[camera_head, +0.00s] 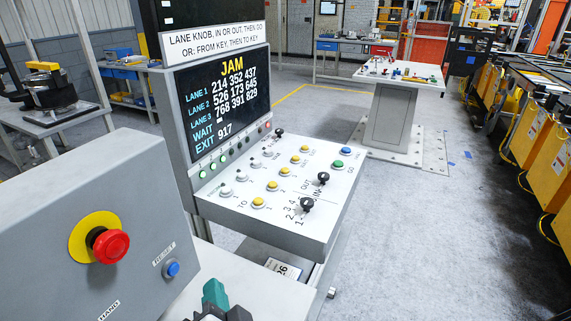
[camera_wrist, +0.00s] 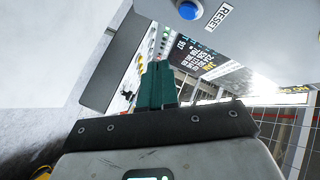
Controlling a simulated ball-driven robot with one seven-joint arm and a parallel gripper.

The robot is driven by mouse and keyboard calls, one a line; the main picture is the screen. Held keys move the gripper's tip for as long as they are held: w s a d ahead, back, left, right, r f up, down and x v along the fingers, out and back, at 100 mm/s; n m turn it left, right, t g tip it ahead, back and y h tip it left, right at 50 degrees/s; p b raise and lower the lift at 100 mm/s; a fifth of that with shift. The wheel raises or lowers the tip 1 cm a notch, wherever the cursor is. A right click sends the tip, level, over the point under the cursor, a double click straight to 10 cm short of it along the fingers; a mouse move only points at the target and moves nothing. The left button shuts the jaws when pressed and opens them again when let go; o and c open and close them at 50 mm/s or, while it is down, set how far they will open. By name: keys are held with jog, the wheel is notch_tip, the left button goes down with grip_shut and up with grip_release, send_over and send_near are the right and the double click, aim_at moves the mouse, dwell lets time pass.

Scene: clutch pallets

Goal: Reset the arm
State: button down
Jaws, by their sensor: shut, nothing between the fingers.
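My gripper (camera_head: 214,293) is at the bottom of the head view, in front of the grey box and below its RESET button. Its green fingers are closed together and empty; they also show in the wrist view (camera_wrist: 157,85). The blue RESET button (camera_head: 172,269) sits on the face of the grey box (camera_head: 140,200), and in the wrist view it is at the top (camera_wrist: 189,9). The gripper is apart from the button in the head view. A red mushroom button (camera_head: 111,245) on a yellow disc is on the same box.
A control console (camera_head: 275,200) with a screen reading JAM, knobs and several buttons stands behind the box. A white table (camera_head: 400,75) is farther back. Yellow machinery (camera_head: 530,150) lines the right side. The grey floor (camera_head: 420,230) between is clear.

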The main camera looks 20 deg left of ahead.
jog(key=w+d+f+h, duration=0.45)
jog(key=d+f, duration=0.25)
jog(key=d, duration=0.5)
jog(key=s+d+f+g+h, duration=0.1)
jog(key=d+f+h, duration=0.1)
jog(key=d+f, duration=0.35)
jog(key=d+f+g+h, duration=0.1)
jog(key=d+f+g, duration=0.1)
jog(key=d, duration=0.7)
jog(key=s+d+f+g+h, duration=0.1)
jog(key=d+f+h, duration=0.15)
jog(key=d, duration=0.45)
jog(key=s+d+f+n+g, duration=0.1)
jog(key=s+d+f+g, duration=0.2)
jog(key=s+d, duration=0.4)
jog(key=s+d+f+n+g, duration=0.1)
jog(key=s+d+f+g, duration=0.2)
jog(key=s+d, duration=0.5)
jog(key=s+f, duration=0.1)
jog(key=s, duration=0.3)
jog(key=shift+d+f+n+g, duration=0.2)
jog(key=shift+f+n+g, duration=0.1)
jog(key=shift+n, duration=0.1)
